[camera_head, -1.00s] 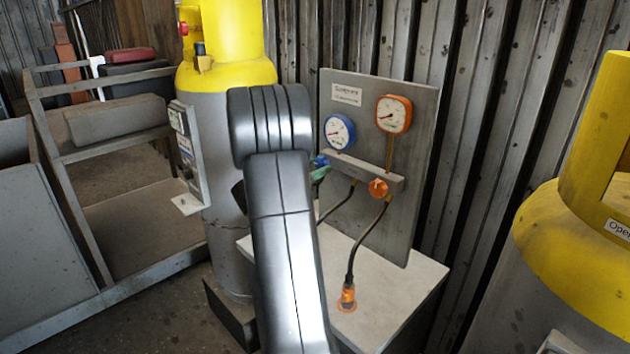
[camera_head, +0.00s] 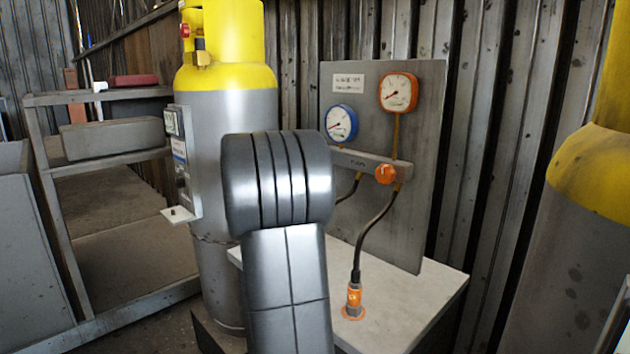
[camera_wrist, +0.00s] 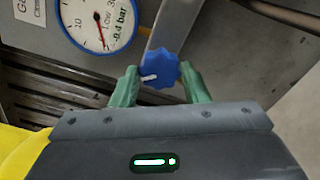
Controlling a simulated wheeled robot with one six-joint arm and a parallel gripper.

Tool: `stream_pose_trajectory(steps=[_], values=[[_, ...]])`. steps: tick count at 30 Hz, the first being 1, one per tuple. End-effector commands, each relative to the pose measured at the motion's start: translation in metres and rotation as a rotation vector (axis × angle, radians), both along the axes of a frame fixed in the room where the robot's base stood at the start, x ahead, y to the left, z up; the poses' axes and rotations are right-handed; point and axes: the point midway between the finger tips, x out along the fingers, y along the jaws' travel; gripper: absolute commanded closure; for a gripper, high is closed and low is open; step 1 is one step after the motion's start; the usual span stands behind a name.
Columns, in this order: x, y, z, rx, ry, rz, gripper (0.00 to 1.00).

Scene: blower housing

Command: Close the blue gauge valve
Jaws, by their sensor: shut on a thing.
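The blue valve knob (camera_wrist: 160,69) shows in the wrist view between the two green fingers of my gripper (camera_wrist: 158,76). My gripper is shut on it, one finger at each side. A white mark on the knob points to the lower left. The blue gauge (camera_wrist: 100,18) is beside it, with its red needle and a reading that looks like -0.4 bar. In the head view the blue gauge (camera_head: 341,123) is at the left of the grey panel (camera_head: 425,190). My arm hides the blue knob and my gripper there.
The orange gauge (camera_head: 398,92), orange knob (camera_head: 386,173) and orange hose fitting (camera_head: 353,300) are at the right of the blue gauge. A yellow-topped cylinder (camera_head: 212,180) stands close left, another (camera_head: 595,180) at the right. A metal shelf rack (camera_head: 45,190) is further left.

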Motion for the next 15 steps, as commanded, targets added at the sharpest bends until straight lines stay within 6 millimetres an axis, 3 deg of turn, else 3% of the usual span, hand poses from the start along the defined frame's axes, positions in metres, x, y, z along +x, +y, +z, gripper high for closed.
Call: stream_pose_trajectory(steps=[1,15], values=[[-0.0001,0.0002,-0.0089,0.031,-0.032,0.000,0.81],[0.0001,0.0004,-0.0062,0.322,-0.320,0.000,0.81]])
